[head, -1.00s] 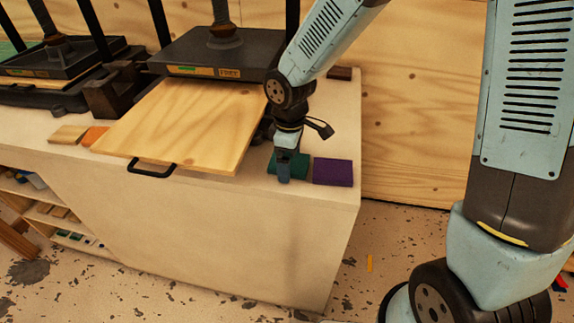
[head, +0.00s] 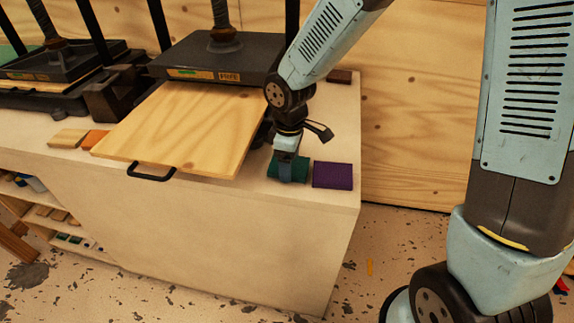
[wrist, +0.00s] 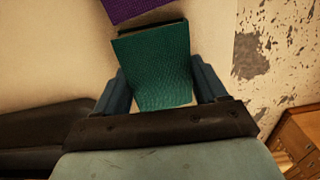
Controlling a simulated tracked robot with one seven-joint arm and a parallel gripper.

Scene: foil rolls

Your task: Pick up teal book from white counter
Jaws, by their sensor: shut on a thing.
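The teal book (head: 301,168) is at the right end of the white counter (head: 230,212), just left of the purple book. My gripper (head: 286,174) points down over it and is shut on it. In the wrist view the teal book (wrist: 155,65) sits between the two blue fingers (wrist: 160,95), one on each side. Its far end is uncovered and its near end is hidden by my gripper. I cannot tell whether it is clear of the counter.
The purple book (head: 333,175) lies close on the right. A wooden board with a black handle (head: 151,172) juts out on the left under a dark press (head: 218,55). Light and orange blocks (head: 93,139) lie farther left. The counter's right edge is near.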

